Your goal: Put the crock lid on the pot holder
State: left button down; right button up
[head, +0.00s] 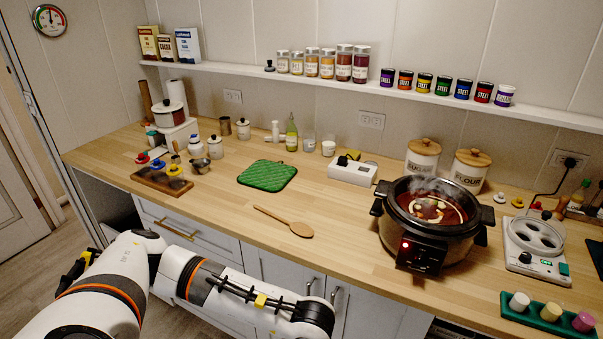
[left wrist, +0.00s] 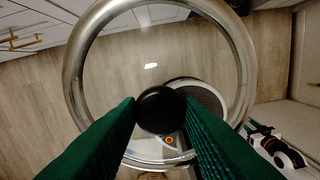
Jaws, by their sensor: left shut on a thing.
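The crock lid (left wrist: 72,70) is clear glass with a metal rim and a black knob. It fills much of the left wrist view. My left gripper (left wrist: 162,112) is shut on its black knob, between two green ribbed fingers. The lid hangs over the floor, seen through the glass. The pot holder (head: 267,175) is a green quilted square lying flat and bare on the counter in the head view. The crock (head: 428,235) stands uncovered and steaming to its right. My left gripper and the lid are outside the head view. My right gripper is in neither view.
A wooden spoon (head: 285,221) lies in front of the pot holder. A wooden board (head: 160,181) with coloured items is at left. The counter around the pot holder is mostly clear.

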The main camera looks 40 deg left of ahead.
aim_at(269, 172)
jog(key=j+z, duration=0.3)
jog(key=k+j+z, duration=0.1)
jog(key=j+z, duration=0.15)
jog(key=j, duration=0.15)
jog(key=k+j+z, duration=0.15)
jog(key=j+z, duration=0.15)
jog(key=k+j+z, duration=0.1)
jog(key=j+z, duration=0.15)
jog(key=k+j, duration=0.3)
jog(key=j, duration=0.2)
jog(key=k+j+z, duration=0.1)
jog(key=k+j, duration=0.15)
jog(key=j, duration=0.25)
jog(key=k+j+z, duration=0.1)
jog(key=k+j, duration=0.2)
jog(key=j, duration=0.2)
jog(key=k+j, duration=0.3)
jog(key=j, duration=0.15)
